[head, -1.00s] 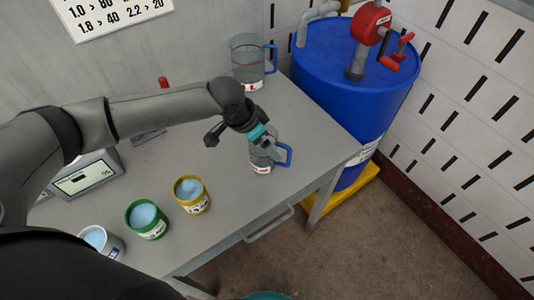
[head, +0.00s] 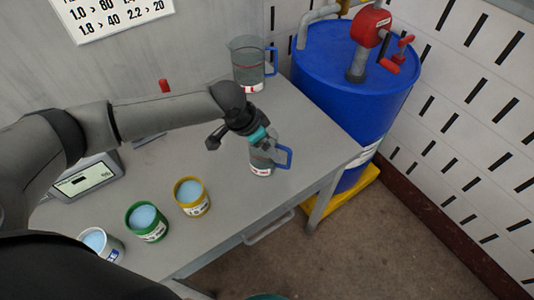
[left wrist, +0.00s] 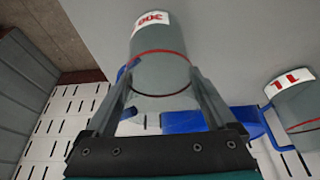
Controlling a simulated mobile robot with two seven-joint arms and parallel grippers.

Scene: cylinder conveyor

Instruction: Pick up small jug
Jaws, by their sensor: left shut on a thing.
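The small jug (head: 260,164) is clear grey with a blue handle and a red and white label. In the head view it is upright at the table's right part, and I cannot tell a gap between it and the table. My left gripper (head: 266,147) is at its upper part. In the left wrist view the two fingers (left wrist: 158,98) are on either side of the small jug (left wrist: 160,72), shut on it. Its label reads 300 there. My right gripper is not in view.
A larger jug (head: 247,67) stands behind, near the wall; it also shows in the wrist view (left wrist: 293,105). Yellow (head: 192,200), green (head: 148,225) and white (head: 99,243) pots line the table's front left. A blue barrel (head: 350,75) with a red pump stands right of the table.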

